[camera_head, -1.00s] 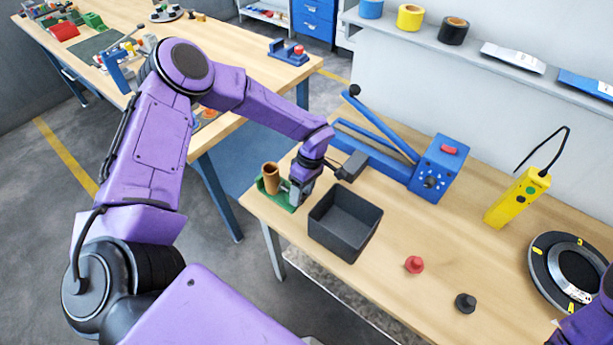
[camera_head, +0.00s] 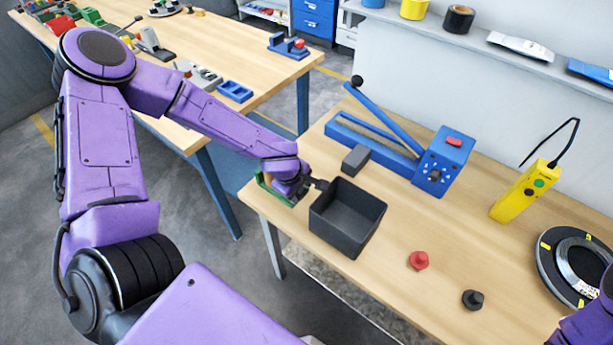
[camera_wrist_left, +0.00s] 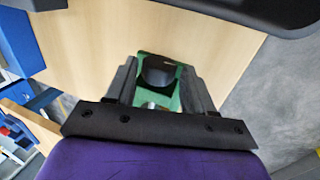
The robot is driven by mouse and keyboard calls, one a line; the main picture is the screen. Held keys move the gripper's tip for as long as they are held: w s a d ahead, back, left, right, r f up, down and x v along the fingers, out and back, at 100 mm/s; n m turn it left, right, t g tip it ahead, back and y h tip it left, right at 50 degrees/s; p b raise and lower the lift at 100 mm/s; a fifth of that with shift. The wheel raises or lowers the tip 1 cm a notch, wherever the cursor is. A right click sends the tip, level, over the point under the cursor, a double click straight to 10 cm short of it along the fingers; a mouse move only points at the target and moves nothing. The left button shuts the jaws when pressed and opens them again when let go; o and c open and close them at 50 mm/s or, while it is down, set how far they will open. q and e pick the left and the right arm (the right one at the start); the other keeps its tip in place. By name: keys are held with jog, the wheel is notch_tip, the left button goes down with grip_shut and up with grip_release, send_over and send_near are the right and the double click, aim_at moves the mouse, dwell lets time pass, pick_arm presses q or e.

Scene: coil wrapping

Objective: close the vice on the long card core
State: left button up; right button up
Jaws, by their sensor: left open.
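The green vice (camera_head: 264,183) stands at the table's left front corner, largely covered by my left wrist in the head view. In the left wrist view the green vice (camera_wrist_left: 190,92) lies beneath and between my fingers, with a dark rounded part (camera_wrist_left: 158,70) and a small silvery part (camera_wrist_left: 150,104) there. My left gripper (camera_head: 290,190) is down at the vice; its two fingers (camera_wrist_left: 160,80) are apart, one on each side of the dark part. I cannot tell whether they touch it. The long card core is hidden now. My right gripper is out of view.
A dark open bin (camera_head: 347,218) stands just right of the vice. Behind it are a grey block (camera_head: 356,159) and a blue lever device (camera_head: 444,162). A red knob (camera_head: 418,261), a black knob (camera_head: 473,299) and a yellow handset (camera_head: 524,192) are farther right.

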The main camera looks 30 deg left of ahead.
pick_arm(q)
jog(key=shift+w, duration=0.1)
jog(key=t+b, duration=0.1)
jog(key=b, duration=0.1)
jog(key=f+t+b, duration=0.1)
jog(key=b, duration=0.2)
jog(key=shift+s+f, duration=0.15)
jog(key=shift+s, duration=0.15)
jog(key=shift+s+r+t+b, duration=0.2)
jog(key=shift+r+t+b, duration=0.2)
jog(key=shift+t, duration=0.4)
jog(key=shift+a+r, duration=0.1)
jog(key=shift+w, duration=0.1)
jog(key=shift+p, duration=0.45)
jog(key=shift+c, duration=0.3)
